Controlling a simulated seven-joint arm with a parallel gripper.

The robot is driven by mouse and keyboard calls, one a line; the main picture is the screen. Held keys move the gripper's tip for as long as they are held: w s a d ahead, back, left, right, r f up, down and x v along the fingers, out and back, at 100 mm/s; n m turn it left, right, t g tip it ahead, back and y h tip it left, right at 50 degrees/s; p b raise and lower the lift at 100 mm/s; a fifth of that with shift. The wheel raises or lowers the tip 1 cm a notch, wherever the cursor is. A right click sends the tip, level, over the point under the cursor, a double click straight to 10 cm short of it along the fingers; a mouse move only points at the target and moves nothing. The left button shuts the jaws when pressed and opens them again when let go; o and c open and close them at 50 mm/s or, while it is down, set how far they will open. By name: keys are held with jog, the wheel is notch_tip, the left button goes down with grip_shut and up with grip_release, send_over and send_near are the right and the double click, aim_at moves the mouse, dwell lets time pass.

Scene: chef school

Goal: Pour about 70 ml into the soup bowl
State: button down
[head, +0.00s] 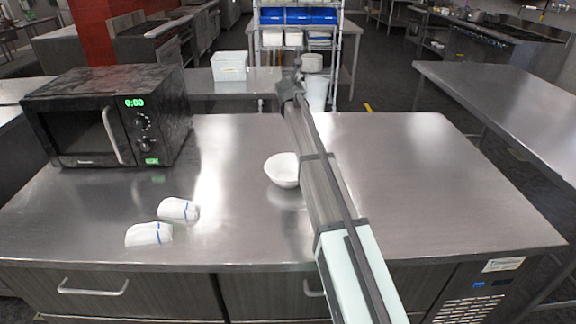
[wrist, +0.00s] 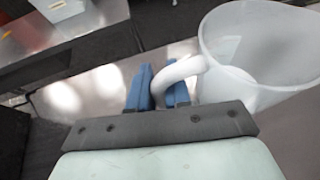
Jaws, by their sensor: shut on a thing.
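A white translucent jug (wrist: 265,50) fills the right side of the wrist view, its wide mouth visible. My gripper (wrist: 159,88) has its blue fingers closed around the jug's white curved handle (wrist: 183,70). I cannot tell how much liquid is inside. In the head view my arm reaches forward over the counter, and its end hides the fingers. A whitish container (head: 317,92) shows just right of the arm's end; I cannot tell whether it is the jug. A white soup bowl (head: 281,170) sits upright on the counter, its right edge against my arm in the picture.
A black microwave (head: 110,115) stands at the counter's back left. The steel counter (head: 440,190) is clear on the right. A white bin (head: 229,66) stands on a table behind.

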jog(key=s+a, duration=2.4)
jog(key=a, duration=0.1)
jog(key=f, duration=1.3)
jog(key=shift+w+f, duration=0.2)
jog(key=shift+d, duration=0.1)
jog(key=d+r+m+y, duration=0.6)
jog(key=d+r+m, duration=0.1)
jog(key=d+r, duration=0.1)
jog(key=shift+d+r+m, duration=0.3)
jog(key=shift+r, duration=0.35)
